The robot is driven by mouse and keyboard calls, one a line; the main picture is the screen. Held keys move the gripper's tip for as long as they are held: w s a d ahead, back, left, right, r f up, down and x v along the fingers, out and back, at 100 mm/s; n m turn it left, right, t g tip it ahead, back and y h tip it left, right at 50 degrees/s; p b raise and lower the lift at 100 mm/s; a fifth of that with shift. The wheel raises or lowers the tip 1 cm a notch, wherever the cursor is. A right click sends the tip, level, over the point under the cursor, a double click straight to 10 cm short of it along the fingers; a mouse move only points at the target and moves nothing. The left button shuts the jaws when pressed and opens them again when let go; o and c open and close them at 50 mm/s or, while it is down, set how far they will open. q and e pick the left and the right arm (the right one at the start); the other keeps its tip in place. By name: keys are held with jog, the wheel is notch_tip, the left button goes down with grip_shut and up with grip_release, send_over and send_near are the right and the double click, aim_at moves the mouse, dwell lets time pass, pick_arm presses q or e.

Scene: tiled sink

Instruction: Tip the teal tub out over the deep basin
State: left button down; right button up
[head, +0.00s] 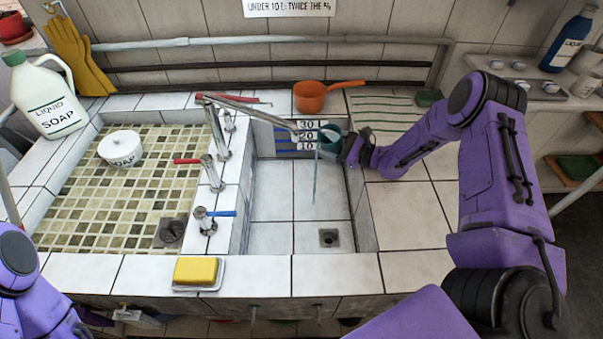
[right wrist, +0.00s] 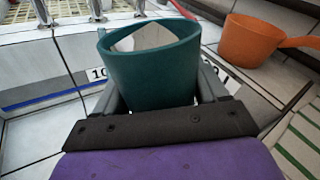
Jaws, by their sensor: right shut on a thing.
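The teal tub (head: 331,133) is at the far end of the deep basin (head: 294,188), in front of the depth marks on its back wall. My right gripper (head: 349,148) is shut on the tub from the right. In the right wrist view the tub (right wrist: 152,72) sits between the fingers, with a pale patch inside its mouth. In the head view a thin bluish streak (head: 314,180) runs down beside the tub into the basin; I cannot tell whether it comes from the tub or the tap. The tub's tilt is unclear. My left gripper is out of view.
A swivel tap (head: 250,107) reaches over the basin close to the tub. An orange pan (head: 310,97) stands on the back ledge. The shallow basin (head: 75,195) holds a white soap pot (head: 121,148). Yellow soap (head: 196,270) lies on the front ledge. The deep basin's drain (head: 329,238) is clear.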

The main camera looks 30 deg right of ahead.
jog(key=shift+a+f+n, duration=0.15)
jog(key=shift+f+n, duration=0.15)
jog(key=shift+f, duration=0.1)
jog(key=shift+a, duration=0.1)
jog(key=shift+a, duration=0.1)
jog(key=shift+a+f+n+h, duration=0.25)
jog(key=shift+n+h, duration=0.15)
jog(key=shift+n, duration=0.1)
jog(key=shift+s+a+f+n+g+h, duration=0.1)
jog(key=shift+a+f+n+g+h, duration=0.2)
jog(key=shift+n, duration=0.2)
jog(key=shift+s+a+f+n+g+h, duration=0.1)
jog(key=shift+a+f+n+h, duration=0.1)
jog(key=shift+a+n, duration=0.25)
jog(key=shift+f+n, duration=0.1)
jog(key=shift+n, duration=0.15)
jog(key=shift+f+n+h, duration=0.2)
jog(key=shift+n+h, duration=0.2)
